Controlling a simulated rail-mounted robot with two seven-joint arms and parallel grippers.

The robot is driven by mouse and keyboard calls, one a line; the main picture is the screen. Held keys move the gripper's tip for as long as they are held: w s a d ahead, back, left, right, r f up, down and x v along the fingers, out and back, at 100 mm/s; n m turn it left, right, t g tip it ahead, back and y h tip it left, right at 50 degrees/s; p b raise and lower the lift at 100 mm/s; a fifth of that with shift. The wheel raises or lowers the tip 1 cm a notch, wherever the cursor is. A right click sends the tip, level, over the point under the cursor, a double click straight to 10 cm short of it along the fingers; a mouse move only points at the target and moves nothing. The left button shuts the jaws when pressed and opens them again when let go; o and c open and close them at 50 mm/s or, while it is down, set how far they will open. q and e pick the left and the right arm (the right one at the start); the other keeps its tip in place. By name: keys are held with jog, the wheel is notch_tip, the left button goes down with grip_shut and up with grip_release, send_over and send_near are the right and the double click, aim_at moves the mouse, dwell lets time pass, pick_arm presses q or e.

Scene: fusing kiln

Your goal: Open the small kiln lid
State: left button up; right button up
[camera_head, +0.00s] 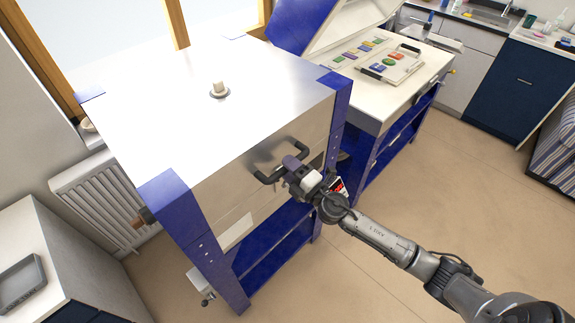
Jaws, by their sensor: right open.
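The small kiln (140,140) stands at the left centre with a flat steel top, blue corner posts and a small knob (219,89) on its closed lid. A dark bar handle (266,181) runs along its front face. My right gripper (290,166) is at the middle of this handle, its arm coming in from the lower right. The jaws are open; whether they touch the bar cannot be told. My left gripper is out of view.
A second kiln behind to the right has its lid raised, with a white board (400,66) of coloured pieces on its bed. A white cabinet with a grey tray (22,281) stands at the lower left. The floor (470,190) at the right is clear.

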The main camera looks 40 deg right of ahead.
jog(key=shift+w, duration=0.3)
grip_shut()
dwell(0.4)
